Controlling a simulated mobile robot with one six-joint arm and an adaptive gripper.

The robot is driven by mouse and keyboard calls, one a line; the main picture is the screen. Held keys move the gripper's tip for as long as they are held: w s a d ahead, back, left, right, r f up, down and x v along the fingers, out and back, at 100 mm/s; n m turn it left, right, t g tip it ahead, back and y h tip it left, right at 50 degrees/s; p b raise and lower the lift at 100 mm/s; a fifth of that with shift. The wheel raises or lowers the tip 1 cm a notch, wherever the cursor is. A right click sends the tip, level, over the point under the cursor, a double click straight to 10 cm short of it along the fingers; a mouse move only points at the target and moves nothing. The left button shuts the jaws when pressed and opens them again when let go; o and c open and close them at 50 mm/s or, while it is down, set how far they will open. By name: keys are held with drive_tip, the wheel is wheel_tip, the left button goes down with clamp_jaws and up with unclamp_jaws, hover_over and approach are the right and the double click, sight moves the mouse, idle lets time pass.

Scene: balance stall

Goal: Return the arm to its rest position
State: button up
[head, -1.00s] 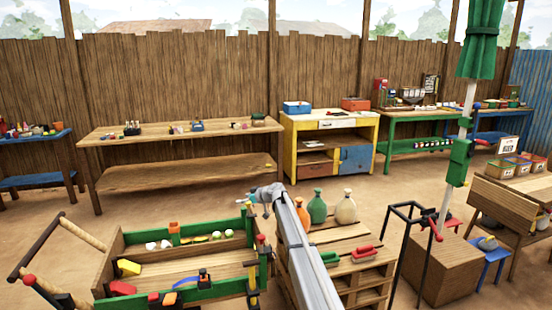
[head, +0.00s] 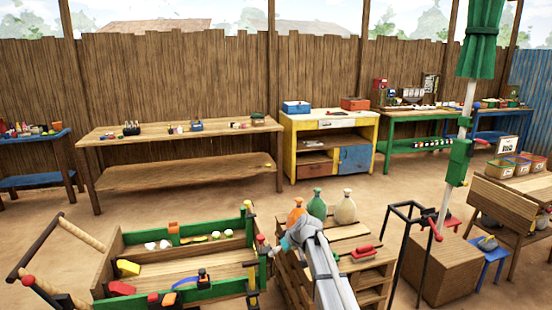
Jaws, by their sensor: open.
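My arm (head: 326,262) reaches up from the bottom edge of the head view, right of centre. My gripper (head: 277,247) is at its far end, small in the picture and pointing left. It is open, and I see nothing held in it. It shows between the wooden cart (head: 120,243) on the left and the pallet stand (head: 372,285) on the right. The arm hides part of the stand's top and part of the orange bottle (head: 296,212).
A green bottle (head: 317,206) and a cream bottle (head: 345,208) stand just behind the arm. A red-handled tool (head: 365,252) lies to its right. A black frame (head: 408,235) and a wooden box (head: 440,268) stand further right. Bare ground lies before the back tables.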

drive_tip(key=s+d+f+m+g+h, duration=0.15)
drive_tip(key=s+d, duration=0.35)
drive_tip(key=s, duration=0.5)
drive_tip(key=s+d+f+m+g+h, duration=0.1)
drive_tip(key=s+d+m+h, duration=0.2)
drive_tip(key=s+d, duration=0.45)
drive_tip(key=s+d+f+m+g+h, duration=0.1)
drive_tip(key=s+d+m+h, duration=0.15)
drive_tip(key=s, duration=0.95)
wheel_tip(320, 180, down, 10)
drive_tip(key=s+d+b, duration=0.1)
drive_tip(key=s+b, duration=0.1)
drive_tip(key=b, duration=0.8)
wheel_tip(320, 180, up, 18)
drive_tip(key=p, duration=1.8)
drive_tip(key=shift+y, duration=0.3)
drive_tip(key=shift+c, duration=0.3)
